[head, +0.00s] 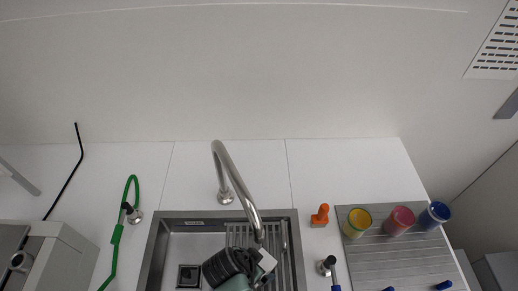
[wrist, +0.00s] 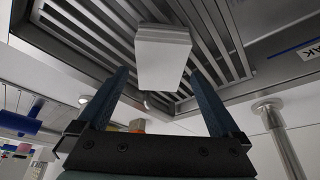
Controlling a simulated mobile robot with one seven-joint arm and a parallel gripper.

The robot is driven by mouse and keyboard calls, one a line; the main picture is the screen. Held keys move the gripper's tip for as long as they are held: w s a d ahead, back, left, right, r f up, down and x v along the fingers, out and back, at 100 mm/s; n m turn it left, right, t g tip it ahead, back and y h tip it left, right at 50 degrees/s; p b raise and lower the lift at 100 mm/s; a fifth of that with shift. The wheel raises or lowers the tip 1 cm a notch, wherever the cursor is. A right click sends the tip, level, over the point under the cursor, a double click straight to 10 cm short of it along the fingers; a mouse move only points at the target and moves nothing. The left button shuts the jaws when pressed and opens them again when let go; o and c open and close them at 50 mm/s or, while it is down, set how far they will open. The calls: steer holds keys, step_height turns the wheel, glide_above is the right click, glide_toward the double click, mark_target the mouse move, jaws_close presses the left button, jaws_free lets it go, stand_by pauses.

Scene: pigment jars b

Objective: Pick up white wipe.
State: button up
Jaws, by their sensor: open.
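The white wipe (wrist: 163,55) shows in the wrist view as a pale, block-like folded piece in front of the ribbed metal part of the sink. It lies between and slightly beyond my fingertips, with a visible gap on each side. In the head view a small white part of the wipe (head: 267,260) shows beside my gripper, which hides the rest. My gripper (wrist: 160,74) is open, with two dark blue fingers, and holds nothing. In the head view my gripper is over the sink, below the tap spout, and its fingertips are hard to make out.
The steel sink (head: 160,245) has a curved tap (head: 235,180) arching close to my gripper. To the right are an orange object (head: 320,215) and yellow (head: 357,222), red (head: 399,221) and blue (head: 435,214) jars on a grey ribbed board (head: 390,260). A green hose (head: 116,240) stands left.

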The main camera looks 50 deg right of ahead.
steer(key=shift+a+x, duration=0.2)
steer(key=shift+x, duration=1.1)
steer(key=shift+f, duration=0.3)
steer(key=c, duration=1.4)
steer(key=shift+r, duration=0.1)
